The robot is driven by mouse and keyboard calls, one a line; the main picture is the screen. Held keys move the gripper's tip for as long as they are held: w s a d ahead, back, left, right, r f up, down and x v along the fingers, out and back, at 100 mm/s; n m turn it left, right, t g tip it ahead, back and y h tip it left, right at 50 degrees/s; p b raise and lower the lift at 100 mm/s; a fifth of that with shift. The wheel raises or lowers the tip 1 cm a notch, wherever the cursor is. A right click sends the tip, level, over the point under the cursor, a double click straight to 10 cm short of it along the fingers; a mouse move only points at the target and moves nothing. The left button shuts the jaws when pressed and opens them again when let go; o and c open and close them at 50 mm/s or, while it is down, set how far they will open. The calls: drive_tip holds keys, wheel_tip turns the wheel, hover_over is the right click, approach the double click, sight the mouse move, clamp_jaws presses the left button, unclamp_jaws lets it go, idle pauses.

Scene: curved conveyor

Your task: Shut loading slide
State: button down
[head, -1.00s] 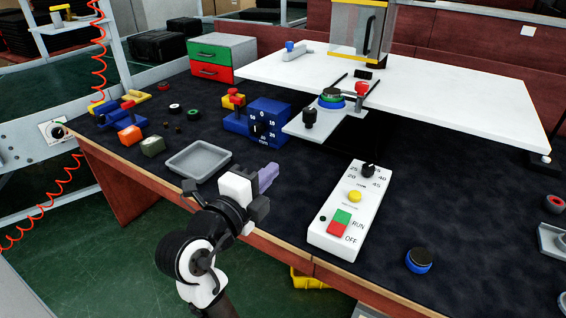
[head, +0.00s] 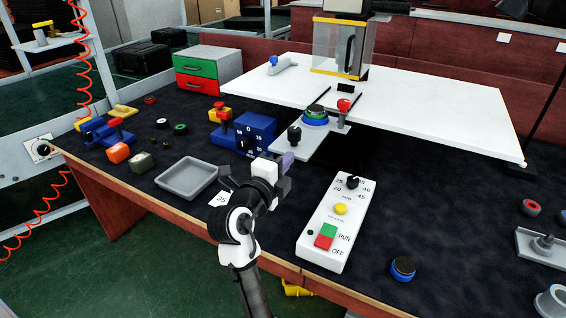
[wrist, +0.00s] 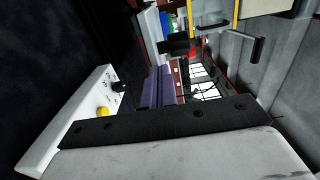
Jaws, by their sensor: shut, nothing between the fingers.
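The loading slide (head: 312,145) is a light grey plate that sticks out from the front edge of the large white board, so it stands pulled out. A black knob (head: 294,133) rises near its front end. A round piece with a blue base and green and dark layers (head: 316,116) sits at its inner end. My gripper (head: 287,161) is in front of and below the knob, apart from it in the head view. Its purple fingers are together and empty; they also show in the wrist view (wrist: 165,87).
A white control box (head: 337,225) with RUN and OFF buttons stands right of my gripper. A grey tray (head: 188,178) lies to the left. The white board (head: 420,105) carries a clear yellow-framed guard (head: 340,48) and a red-topped clamp (head: 344,105). A blue-black puck (head: 403,268) lies at front right.

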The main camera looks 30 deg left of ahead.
sight(295, 152)
drive_tip(key=w+b, duration=0.2)
drive_tip(key=w, duration=0.2)
drive_tip(key=shift+d+f, duration=0.1)
drive_tip(key=shift+w, duration=0.3)
drive_tip(key=shift+s, duration=0.1)
